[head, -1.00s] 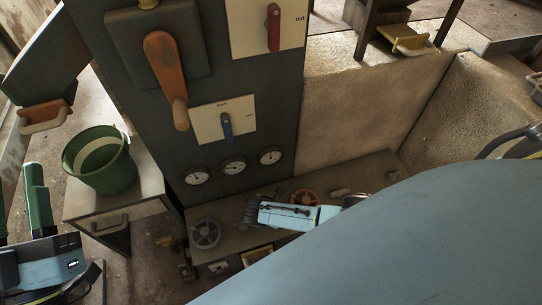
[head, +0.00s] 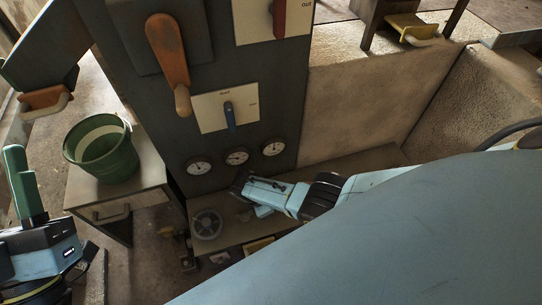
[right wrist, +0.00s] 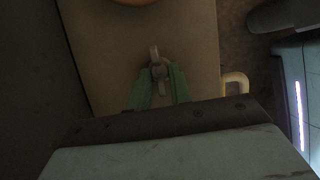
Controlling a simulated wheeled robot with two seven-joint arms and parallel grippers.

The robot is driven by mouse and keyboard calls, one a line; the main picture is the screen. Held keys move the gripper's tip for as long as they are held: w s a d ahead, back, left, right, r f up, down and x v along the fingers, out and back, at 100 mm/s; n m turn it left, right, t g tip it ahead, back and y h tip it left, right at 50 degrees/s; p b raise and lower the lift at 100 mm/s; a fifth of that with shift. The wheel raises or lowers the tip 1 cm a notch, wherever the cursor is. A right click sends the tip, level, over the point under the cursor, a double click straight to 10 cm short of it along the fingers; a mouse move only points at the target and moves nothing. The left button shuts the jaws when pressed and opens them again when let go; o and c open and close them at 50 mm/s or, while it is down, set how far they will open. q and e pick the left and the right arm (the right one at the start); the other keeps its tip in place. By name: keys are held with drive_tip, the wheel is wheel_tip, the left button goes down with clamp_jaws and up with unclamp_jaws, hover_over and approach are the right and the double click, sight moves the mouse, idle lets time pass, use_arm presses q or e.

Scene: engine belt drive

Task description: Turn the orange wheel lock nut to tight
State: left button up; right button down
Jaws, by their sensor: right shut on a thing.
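My right gripper (right wrist: 158,84) has its green fingers closed around a small pale grey, lever-shaped piece on the bench top, which looks like the lock nut (right wrist: 158,58). A curved orange-tan edge, likely the orange wheel (right wrist: 130,2), just shows at the top of the right wrist view. In the head view, my right arm and wrist reach over the bench and hide the orange wheel, the nut and the right fingertips. My left gripper (head: 24,182) is at the far left, away from the bench, with its green fingers pointing up; their gap is unclear.
A panel with an orange lever (head: 167,55), a blue switch (head: 229,116) and several gauges (head: 236,157) stands behind the bench (head: 350,161). A grey wheel (head: 206,224) is at the bench's left. A green bucket (head: 103,150) stands on a side table. A cream handle (right wrist: 235,84) juts beside the bench.

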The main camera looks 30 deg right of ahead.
drive_tip(key=shift+f, duration=0.1)
idle(0.4)
drive_tip(key=c, duration=1.3)
unclamp_jaws()
drive_tip(key=shift+a+r+p, duration=0.25)
drive_tip(key=shift+r+p, duration=0.3)
drive_tip(key=shift+r, duration=0.15)
drive_tip(key=p+v, duration=0.2)
drive_tip(key=v, duration=0.1)
use_arm(q)
wheel_tip(320, 180, down, 14)
drive_tip(key=w+a+g+y+p, duration=0.2)
drive_tip(key=g+y, duration=0.2)
drive_tip(key=g, duration=0.7)
drive_tip(key=s+a+f+n+g+y+p, duration=0.1)
drive_tip(key=s+a+f+g+p, duration=0.3)
drive_tip(key=s+f+g, duration=0.6)
drive_tip(key=shift+s+a+f+y, duration=0.35)
drive_tip(key=shift+s+a+y, duration=0.55)
drive_tip(key=shift+s, duration=0.3)
use_arm(e)
drive_tip(key=v, duration=0.9)
